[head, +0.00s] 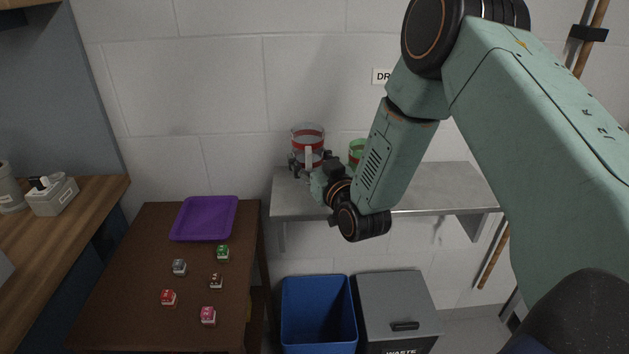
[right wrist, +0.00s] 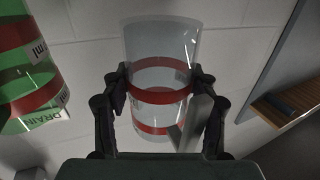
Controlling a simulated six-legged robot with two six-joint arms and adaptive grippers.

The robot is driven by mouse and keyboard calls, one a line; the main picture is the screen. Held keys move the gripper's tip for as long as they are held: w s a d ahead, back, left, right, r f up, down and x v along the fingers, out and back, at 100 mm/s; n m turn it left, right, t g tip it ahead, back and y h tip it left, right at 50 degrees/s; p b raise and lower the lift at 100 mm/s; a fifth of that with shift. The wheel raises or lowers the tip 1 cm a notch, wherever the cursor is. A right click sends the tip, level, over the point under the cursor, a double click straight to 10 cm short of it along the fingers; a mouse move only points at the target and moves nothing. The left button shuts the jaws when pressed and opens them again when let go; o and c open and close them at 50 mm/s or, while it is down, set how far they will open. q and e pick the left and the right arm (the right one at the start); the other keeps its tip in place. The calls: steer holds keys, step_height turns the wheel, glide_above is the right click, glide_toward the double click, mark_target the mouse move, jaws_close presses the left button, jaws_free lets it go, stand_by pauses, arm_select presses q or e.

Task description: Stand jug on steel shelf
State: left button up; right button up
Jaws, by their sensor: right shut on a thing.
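The jug (head: 308,135) is clear with red bands and a pale handle. It is upright at the left end of the grey steel shelf (head: 440,184), close to the wall; the head view does not show clearly whether its base touches the shelf. My right gripper (head: 306,164) is shut around the jug. In the right wrist view the two fingers of my right gripper (right wrist: 161,88) press on either side of the jug (right wrist: 160,62) near a red band. My left gripper is not in view.
A green container with a red band (right wrist: 30,75), marked DRAIN, stands right of the jug on the shelf. Below are a blue bin (head: 318,310) and a grey waste bin (head: 395,305). A brown table (head: 140,260) holds a purple tray (head: 204,236) and several small cubes.

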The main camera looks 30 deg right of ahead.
steer(key=shift+w+f, duration=0.15)
steer(key=shift+f, duration=0.7)
steer(key=f, duration=0.2)
steer(key=shift+s+f+b, duration=0.25)
steer(key=shift+f+b, duration=0.1)
steer(key=shift+f, duration=0.35)
steer(key=shift+w+f, duration=0.1)
steer(key=shift+w, duration=0.15)
steer(key=shift+s, duration=0.1)
steer(key=o, duration=1.1)
steer(key=shift+s, duration=0.15)
steer(key=shift+o, duration=1.3)
steer(key=shift+w+f, duration=0.1)
steer(key=shift+w, duration=0.1)
